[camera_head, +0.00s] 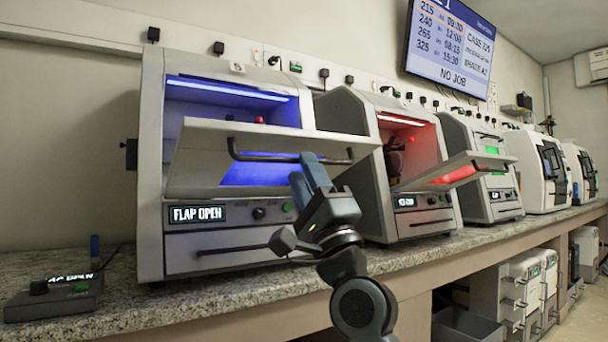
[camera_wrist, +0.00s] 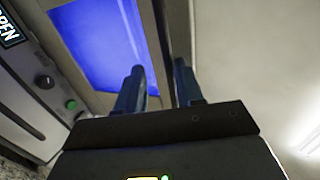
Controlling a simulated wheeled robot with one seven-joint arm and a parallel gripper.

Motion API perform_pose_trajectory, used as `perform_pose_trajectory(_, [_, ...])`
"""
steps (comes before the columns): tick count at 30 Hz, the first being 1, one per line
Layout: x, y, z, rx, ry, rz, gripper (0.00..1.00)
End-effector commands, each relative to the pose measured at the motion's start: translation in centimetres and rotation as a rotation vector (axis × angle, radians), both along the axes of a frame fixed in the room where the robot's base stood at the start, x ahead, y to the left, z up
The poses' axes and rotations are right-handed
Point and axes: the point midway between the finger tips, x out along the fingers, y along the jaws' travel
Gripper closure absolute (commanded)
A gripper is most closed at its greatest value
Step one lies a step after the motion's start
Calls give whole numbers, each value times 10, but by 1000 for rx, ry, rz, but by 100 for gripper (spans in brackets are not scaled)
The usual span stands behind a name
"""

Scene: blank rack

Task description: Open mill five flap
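The nearest mill (camera_head: 152,190), at the left in the head view, has a blue-lit chamber; its number is too small to read surely. Its pale flap (camera_head: 205,150) is tilted outward, leaving an opening above it. A dark bar handle (camera_head: 270,157) runs along the flap. The mill's display (camera_head: 197,213) reads "FLAP OPEN". My gripper (camera_head: 310,170) is at the flap's right part, by the handle. In the wrist view, my gripper's two fingers (camera_wrist: 158,88) stand apart, with a dark bar and pale strip showing between them. Whether they touch the handle is unclear.
A second mill (camera_head: 360,170), red-lit with its flap (camera_head: 455,172) jutting out, stands to the right. More machines (camera_head: 540,170) line the granite counter (camera_head: 110,312). A small control box (camera_head: 58,295) sits at the left. Drawer units (camera_head: 525,290) stand below at right.

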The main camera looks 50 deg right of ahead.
Motion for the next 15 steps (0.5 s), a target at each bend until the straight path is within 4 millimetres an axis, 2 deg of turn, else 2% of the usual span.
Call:
perform_pose_trajectory(11, [-31,9,-43,0,5,0,63])
perform_pose_trajectory(15, [-40,11,-52,0,3,-2,63])
